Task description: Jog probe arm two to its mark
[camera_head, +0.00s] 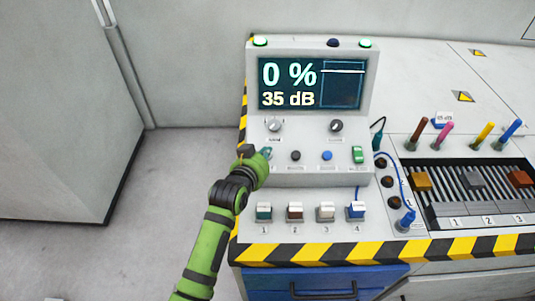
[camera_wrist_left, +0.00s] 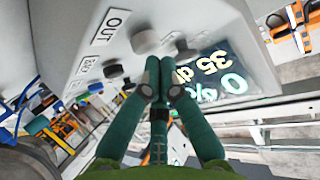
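The grey control console (camera_head: 310,180) stands in the middle of the head view. Its screen (camera_head: 310,83) reads "0 %" and "35 dB", with a light line high in a small box at its right. My left gripper (camera_head: 264,154) is at the left end of the button row and hides what is there. In the left wrist view its green fingertips (camera_wrist_left: 160,63) are together, close by a pale round knob (camera_wrist_left: 147,42); contact cannot be told. No label names a probe arm. A panel with slotted tracks (camera_head: 475,205) numbered 1 to 3 lies at the right.
Two knobs are above. Numbered blocks 1 to 4 (camera_head: 295,213) stand below. Coloured pegs (camera_head: 483,135) stand behind the tracks. Open floor (camera_head: 180,190) lies left.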

